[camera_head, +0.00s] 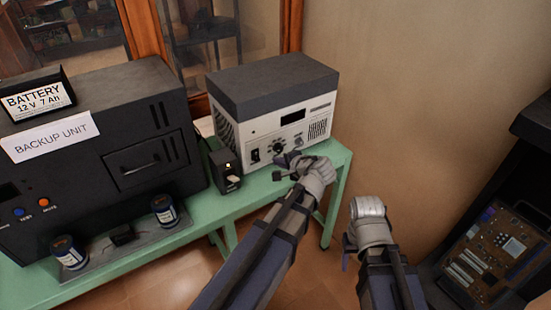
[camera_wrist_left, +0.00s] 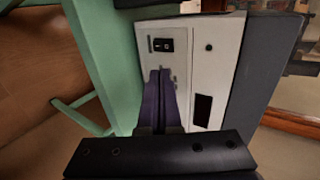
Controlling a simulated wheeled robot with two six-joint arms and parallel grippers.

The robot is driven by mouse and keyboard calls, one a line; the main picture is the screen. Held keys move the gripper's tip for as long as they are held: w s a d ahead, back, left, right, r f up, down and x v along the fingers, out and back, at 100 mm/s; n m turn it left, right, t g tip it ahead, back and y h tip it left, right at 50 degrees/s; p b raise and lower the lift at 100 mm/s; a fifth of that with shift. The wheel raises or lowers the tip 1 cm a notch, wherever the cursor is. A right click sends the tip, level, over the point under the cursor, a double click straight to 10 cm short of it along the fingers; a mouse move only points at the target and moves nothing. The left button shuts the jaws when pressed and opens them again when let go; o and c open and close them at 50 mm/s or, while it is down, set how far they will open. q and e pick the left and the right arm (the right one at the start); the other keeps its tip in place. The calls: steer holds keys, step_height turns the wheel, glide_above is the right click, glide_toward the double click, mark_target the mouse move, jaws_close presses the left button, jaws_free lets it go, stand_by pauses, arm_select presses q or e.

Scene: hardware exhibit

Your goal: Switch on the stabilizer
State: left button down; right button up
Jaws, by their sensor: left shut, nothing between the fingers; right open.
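The stabilizer (camera_head: 262,125) is a light box with a dark grey top, standing on the green table in the head view. A black rocker switch (camera_head: 255,155) is at the lower left of its front; it also shows in the left wrist view (camera_wrist_left: 161,45). My right gripper (camera_head: 346,253) is open, low and away from the table.
A small black box (camera_head: 226,170) with a lit lamp stands left of the stabilizer on the green table (camera_head: 210,214). A large black backup unit (camera_head: 85,165) fills the left, with dark cylinders (camera_head: 164,211) in front. A circuit board (camera_head: 498,250) is at the right.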

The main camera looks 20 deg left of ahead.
stand_by(0.3)
arm_select(q)
steer(key=shift+s+d+f+m+t+y+b, duration=0.25)
steer(key=shift+f+m+b, duration=0.8)
steer(key=shift+m, duration=2)
steer(key=shift+s+d+f+m+t+y+b, duration=0.15)
steer(key=shift+f+m+y+b, duration=0.25)
steer(key=shift+m+b, duration=2)
steer(key=shift+s+d+f+m+t+y+b, duration=0.2)
steer(key=shift+f+m+b, duration=0.55)
steer(key=shift+m, duration=2.9)
steer(key=shift+w, duration=0.15)
steer(key=b, duration=0.4)
glide_toward(257, 159)
steer(key=x, duration=0.5)
steer(key=shift+w+a+f, duration=0.1)
steer(key=shift+f, duration=0.1)
steer(key=shift+w+a+f+b, duration=0.2)
steer(key=shift+w+a+b, duration=0.2)
steer(key=shift+a, duration=0.15)
